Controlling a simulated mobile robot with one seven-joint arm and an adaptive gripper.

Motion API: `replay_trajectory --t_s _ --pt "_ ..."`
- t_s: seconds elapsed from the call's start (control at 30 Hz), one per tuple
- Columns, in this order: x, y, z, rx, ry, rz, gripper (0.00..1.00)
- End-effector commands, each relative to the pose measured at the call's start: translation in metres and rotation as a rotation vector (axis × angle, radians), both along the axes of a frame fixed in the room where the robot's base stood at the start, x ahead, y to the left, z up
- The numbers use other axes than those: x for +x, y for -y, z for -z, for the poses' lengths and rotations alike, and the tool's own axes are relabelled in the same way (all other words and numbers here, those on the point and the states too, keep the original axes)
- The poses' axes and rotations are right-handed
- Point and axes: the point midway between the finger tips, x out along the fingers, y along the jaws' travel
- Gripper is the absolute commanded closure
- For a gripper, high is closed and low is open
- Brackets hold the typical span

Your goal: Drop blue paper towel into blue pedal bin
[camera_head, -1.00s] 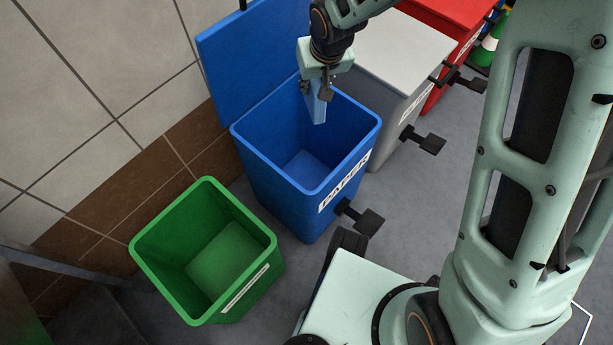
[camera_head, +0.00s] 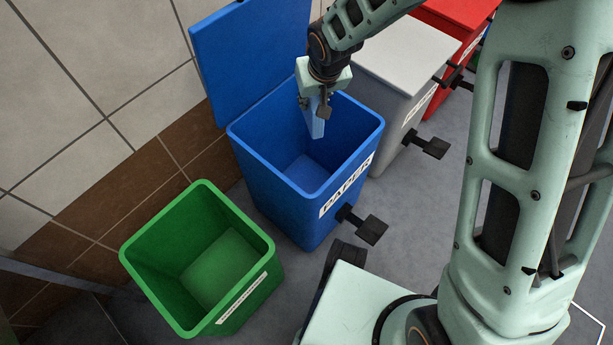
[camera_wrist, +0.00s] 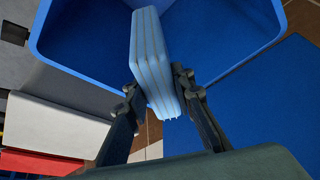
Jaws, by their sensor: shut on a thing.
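My gripper (camera_head: 317,104) is shut on the blue paper towel (camera_head: 316,124), a folded light-blue stack. In the wrist view the towel (camera_wrist: 154,62) stands between the two fingers (camera_wrist: 154,95), with the bin's opening beyond it. The blue pedal bin (camera_head: 278,193) has its lid (camera_head: 250,60) raised against the wall and a PAPER label on its front. In the head view the gripper and towel are over the bin's opening, toward its far right side. The towel's lower end appears at or just below the rim level; the exact height is hard to tell.
An open green bin (camera_head: 255,296) stands in front and to the left of the blue bin. A closed grey bin (camera_head: 407,45) and a red bin (camera_head: 455,14) stand behind to the right. Black pedals stick out over the grey floor. The tiled wall is at the left.

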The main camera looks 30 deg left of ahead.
Motion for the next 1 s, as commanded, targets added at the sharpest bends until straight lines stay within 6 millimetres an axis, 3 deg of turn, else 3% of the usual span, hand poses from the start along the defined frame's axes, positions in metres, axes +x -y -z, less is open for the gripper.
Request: replay_trajectory --t_s 0.2,0.57,0.77,1.0 --pt "0.0 0.0 0.0 0.0 0.0 0.0 0.57" --pt "-0.001 0.001 -0.004 0.001 0.0 0.001 0.57" --pt "-0.008 0.008 -0.029 0.003 0.003 0.002 0.57" --pt "-0.021 0.02 -0.072 0.003 0.004 0.002 0.57"
